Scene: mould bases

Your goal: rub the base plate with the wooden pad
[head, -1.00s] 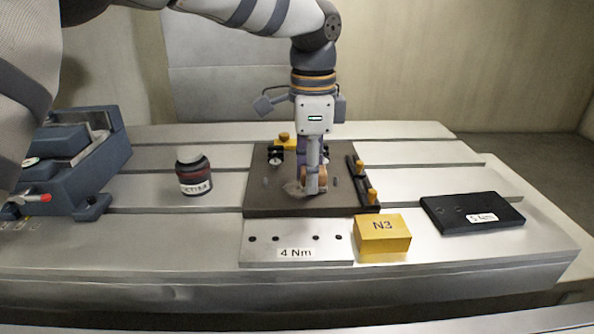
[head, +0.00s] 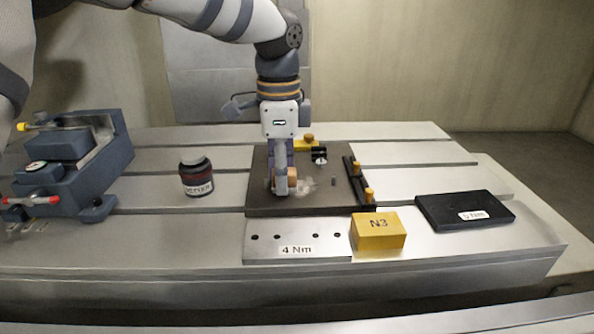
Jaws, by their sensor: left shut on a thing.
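The dark base plate (head: 322,198) lies flat on the grey slotted table. My left gripper (head: 283,185) points down over the left part of the plate. It is shut on the wooden pad (head: 291,184), a small brown piece largely hidden by the fingers. The pad is low at the plate's surface; whether it touches cannot be told exactly. A pale smudge (head: 307,184) shows on the plate just right of the pad. My right gripper is not in view.
A black bar with yellow knobs (head: 358,184) edges the plate's right side; a yellow clamp (head: 306,143) stands behind. In front are a "4 Nm" strip (head: 268,240) and yellow N3 block (head: 378,231). A jar (head: 196,177) and vise (head: 75,155) stand left, a black plate (head: 455,210) right.

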